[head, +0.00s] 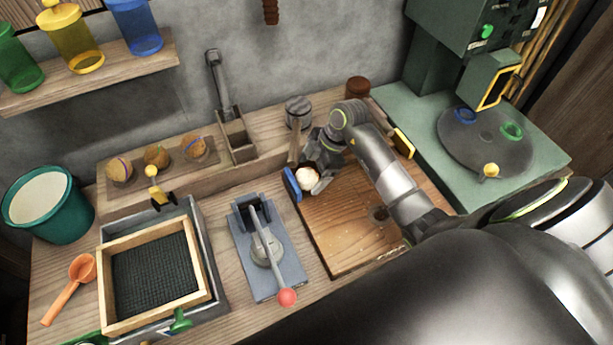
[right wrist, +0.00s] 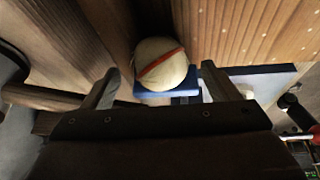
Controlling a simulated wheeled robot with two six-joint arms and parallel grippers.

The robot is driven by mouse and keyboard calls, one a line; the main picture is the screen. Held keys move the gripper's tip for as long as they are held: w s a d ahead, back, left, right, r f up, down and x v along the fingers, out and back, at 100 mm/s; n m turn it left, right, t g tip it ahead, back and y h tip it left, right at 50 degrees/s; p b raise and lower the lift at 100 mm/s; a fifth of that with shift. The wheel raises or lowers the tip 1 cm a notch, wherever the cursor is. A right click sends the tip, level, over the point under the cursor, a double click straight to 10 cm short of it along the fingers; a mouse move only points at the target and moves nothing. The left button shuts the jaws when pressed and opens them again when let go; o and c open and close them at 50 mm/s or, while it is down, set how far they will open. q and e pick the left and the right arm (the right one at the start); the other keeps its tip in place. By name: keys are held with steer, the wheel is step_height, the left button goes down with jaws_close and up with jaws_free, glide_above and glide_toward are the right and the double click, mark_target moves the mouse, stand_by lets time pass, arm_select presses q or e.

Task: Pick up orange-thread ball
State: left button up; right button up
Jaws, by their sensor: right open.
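A pale ball (head: 307,178) is at the upper left corner of the wooden board (head: 345,235). In the right wrist view this ball (right wrist: 160,64) has an orange-red thread across it. My right gripper (head: 318,174) is at the ball, coming from above right in the head view. In the right wrist view its two fingers stand apart, one on each side of the ball, with the ball a little beyond the tips. I cannot tell whether a finger touches it. My left gripper is not in view.
A blue piece (head: 292,184) is close beside the ball, and a yellow one (head: 403,144) is at the board's right. A lever press (head: 266,250) stands left of the board. Several other balls (head: 157,156) sit on the back ledge. A green turntable machine (head: 485,140) is at right.

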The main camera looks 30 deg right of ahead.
steer(key=shift+x, duration=1.1)
steer(key=c, duration=1.2)
steer(key=shift+r, duration=0.1)
